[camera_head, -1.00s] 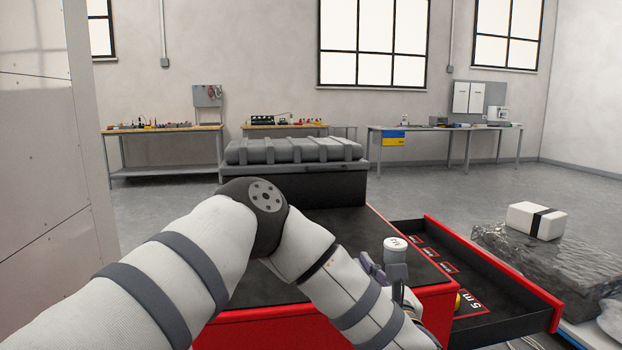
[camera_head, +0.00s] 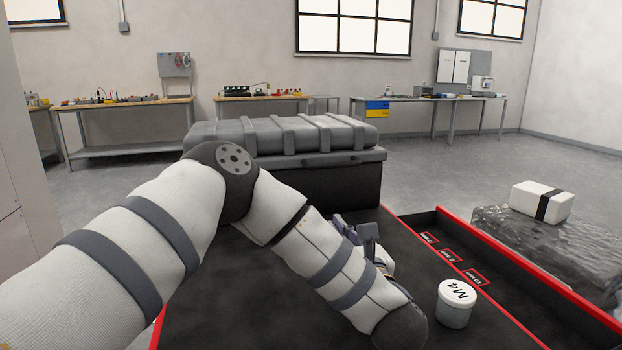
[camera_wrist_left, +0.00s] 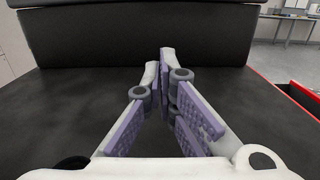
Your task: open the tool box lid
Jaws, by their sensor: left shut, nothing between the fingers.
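The tool box has a ribbed grey lid (camera_head: 285,135) on a black body (camera_head: 330,188), and the lid is shut. A handle-like bar runs along the lid's front edge. My left gripper (camera_head: 355,232) is in front of the box's right part, partly hidden behind my forearm, with purple finger pads. In the left wrist view the gripper (camera_wrist_left: 165,62) is shut and empty, its fingers pointing at the black front of the tool box (camera_wrist_left: 110,52). It appears apart from the lid. My right gripper is not in view.
A white-capped jar marked M4 (camera_head: 456,302) stands on the black worktop (camera_head: 240,290), near its right edge. An open red-rimmed drawer (camera_head: 540,275) sticks out at the right. Beyond it, a white box with a black band (camera_head: 542,201) lies on a wrapped stack (camera_head: 560,245).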

